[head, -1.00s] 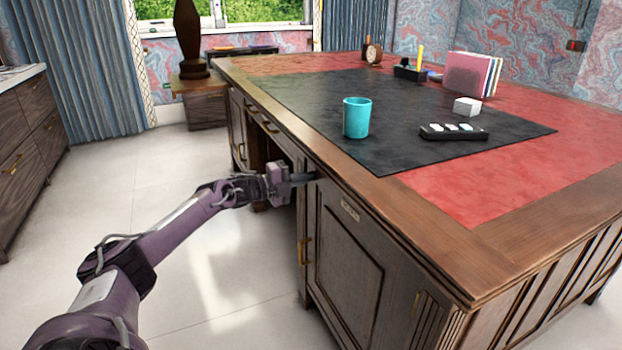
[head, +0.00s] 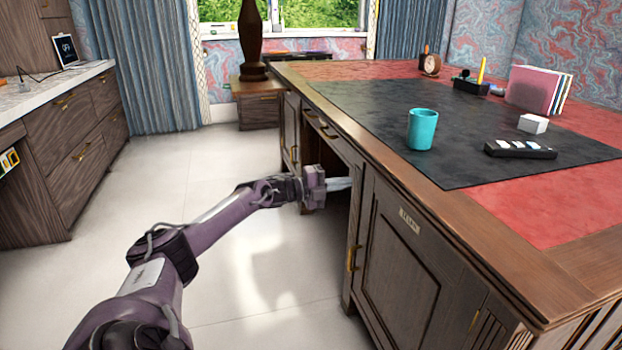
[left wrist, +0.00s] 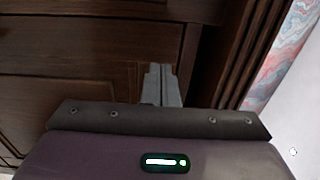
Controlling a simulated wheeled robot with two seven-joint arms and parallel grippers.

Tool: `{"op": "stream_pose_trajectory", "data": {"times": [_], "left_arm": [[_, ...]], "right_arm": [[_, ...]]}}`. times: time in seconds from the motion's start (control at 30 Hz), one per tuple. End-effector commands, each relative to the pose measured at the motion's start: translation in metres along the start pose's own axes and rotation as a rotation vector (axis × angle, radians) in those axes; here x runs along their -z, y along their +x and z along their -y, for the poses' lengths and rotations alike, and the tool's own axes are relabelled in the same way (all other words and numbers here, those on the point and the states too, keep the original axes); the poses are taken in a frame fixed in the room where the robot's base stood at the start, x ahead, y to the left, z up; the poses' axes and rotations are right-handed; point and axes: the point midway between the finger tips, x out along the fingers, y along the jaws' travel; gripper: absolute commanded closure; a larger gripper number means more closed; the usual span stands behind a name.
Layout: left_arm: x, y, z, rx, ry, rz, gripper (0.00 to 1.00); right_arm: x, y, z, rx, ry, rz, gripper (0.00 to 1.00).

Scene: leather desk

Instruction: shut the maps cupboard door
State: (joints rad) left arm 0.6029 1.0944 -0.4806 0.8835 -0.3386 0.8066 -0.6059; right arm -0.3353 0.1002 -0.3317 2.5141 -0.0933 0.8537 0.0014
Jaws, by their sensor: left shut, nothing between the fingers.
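The cupboard door (head: 396,268) is a dark wood panel on the near end of the desk's long side. It has a small label plate (head: 409,221), too blurred to read surely, and a brass handle (head: 353,257) at its left edge. The door looks flush or nearly flush with the desk; a small gap cannot be told. My left gripper (head: 343,184) is shut and empty, at the desk's knee opening, just left of the door's upper left corner. In the left wrist view its shut fingers (left wrist: 162,86) point at dark wood panelling. My right gripper is not in view.
The desk top (head: 480,228) bears a teal cup (head: 422,130), a black tray of white pieces (head: 520,149), a white block (head: 533,124) and folders (head: 538,90). A drawer cabinet (head: 82,140) stands at the left. The floor (head: 225,180) between is clear.

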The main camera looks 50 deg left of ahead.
Motion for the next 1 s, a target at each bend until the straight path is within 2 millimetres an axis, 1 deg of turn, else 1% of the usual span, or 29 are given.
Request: {"op": "stream_pose_trajectory", "data": {"times": [0.1, 0.2, 0.3, 0.4, 0.63, 1.0], "left_arm": [[-0.017, -0.016, -0.001, -0.001, 0.0, 0.001, 1.0], [-0.029, -0.028, -0.002, -0.002, -0.001, 0.0, 1.0], [-0.04, -0.039, -0.003, -0.002, -0.002, 0.0, 1.0], [-0.046, -0.045, -0.004, -0.002, -0.002, -0.002, 1.0], [-0.054, -0.054, -0.003, -0.004, -0.002, -0.003, 1.0], [-0.054, -0.054, -0.003, -0.005, -0.002, -0.003, 1.0]], "right_arm": [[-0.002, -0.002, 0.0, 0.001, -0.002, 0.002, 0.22], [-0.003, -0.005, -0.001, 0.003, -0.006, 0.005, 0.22], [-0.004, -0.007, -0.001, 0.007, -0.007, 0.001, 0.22], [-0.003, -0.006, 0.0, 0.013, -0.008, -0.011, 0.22], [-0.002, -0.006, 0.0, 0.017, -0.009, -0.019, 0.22], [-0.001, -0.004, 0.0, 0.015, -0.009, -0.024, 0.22]]}}
